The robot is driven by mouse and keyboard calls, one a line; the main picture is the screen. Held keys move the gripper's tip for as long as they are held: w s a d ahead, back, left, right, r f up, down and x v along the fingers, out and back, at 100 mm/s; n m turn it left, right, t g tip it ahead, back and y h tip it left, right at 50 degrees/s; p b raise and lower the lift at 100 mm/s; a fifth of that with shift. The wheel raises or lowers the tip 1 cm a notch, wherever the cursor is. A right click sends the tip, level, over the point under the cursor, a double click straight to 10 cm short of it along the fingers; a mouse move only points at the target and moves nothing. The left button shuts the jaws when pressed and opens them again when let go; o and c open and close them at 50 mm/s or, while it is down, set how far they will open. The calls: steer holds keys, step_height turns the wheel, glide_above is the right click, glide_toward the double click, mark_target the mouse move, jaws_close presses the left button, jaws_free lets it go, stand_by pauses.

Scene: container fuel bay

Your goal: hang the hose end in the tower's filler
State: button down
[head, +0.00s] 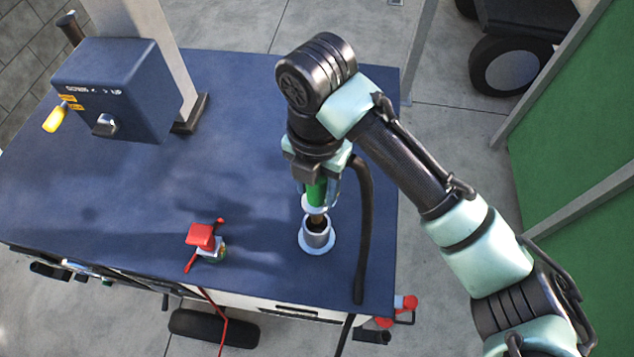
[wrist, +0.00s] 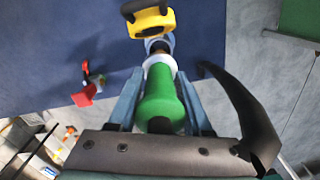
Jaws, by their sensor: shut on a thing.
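My gripper (head: 317,186) is shut on the green body of the hose end (head: 316,192), which also shows between the fingers in the wrist view (wrist: 160,101). The hose end points down, with a white collar and a dark tip below the green part. The grey filler (head: 318,237) stands in a pale round flange on the blue deck, directly below. The tip meets the filler's dark mouth in the head view; how deep it reaches I cannot tell. The black hose (head: 365,230) hangs down to the right of my gripper.
A red-topped fitting (head: 201,237) stands left of the filler on the blue deck (head: 120,205). A dark blue box (head: 120,88) and a pale post stand at the back left. A yellow piece (wrist: 150,20) shows beyond the tip. A wheel (head: 508,68) is at the upper right.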

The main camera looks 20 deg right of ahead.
steer(key=shift+f, duration=0.15)
steer(key=shift+f+b, duration=0.65)
steer(key=shift+b, duration=0.1)
steer(key=shift+f, duration=0.15)
stand_by(0.4)
steer(key=shift+f+b, duration=1.4)
steer(key=shift+f, duration=0.2)
steer(key=shift+f+b, duration=1.4)
steer(key=shift+c, duration=1.3)
jaws_free()
